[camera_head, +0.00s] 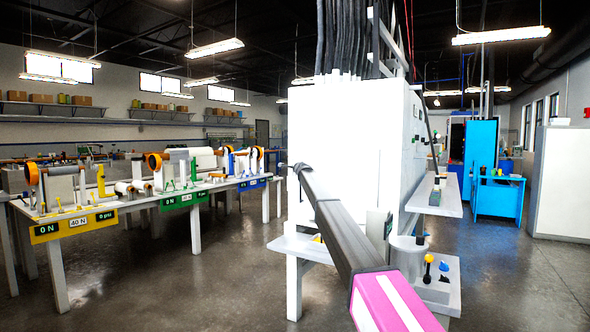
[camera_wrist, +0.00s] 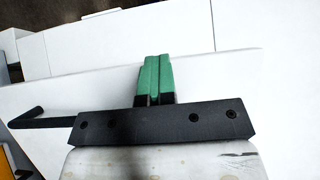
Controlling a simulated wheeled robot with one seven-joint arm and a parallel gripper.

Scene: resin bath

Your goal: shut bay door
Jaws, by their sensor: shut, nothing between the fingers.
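A large white cabinet (camera_head: 335,125) stands in the middle of the head view. Its broad front face is plain white, and I cannot tell a separate bay door or how far it stands open. My arm reaches across the cabinet's front, its far end near the left edge; the fingers are not clear there. In the wrist view my gripper (camera_wrist: 154,62) has its green fingers pressed together and empty. They lie over a white panel (camera_wrist: 220,75) with a straight far edge; I cannot tell whether they touch it. A dark hooked bar (camera_wrist: 38,121) shows at left.
A long bench (camera_head: 150,200) with several test stations runs along the left. A white shelf (camera_head: 436,197) juts from the cabinet's right side. A small stand (camera_head: 445,290) with a yellow-knobbed part stands below it. Blue cabinet (camera_head: 482,150) at back right. Open floor lies left and right.

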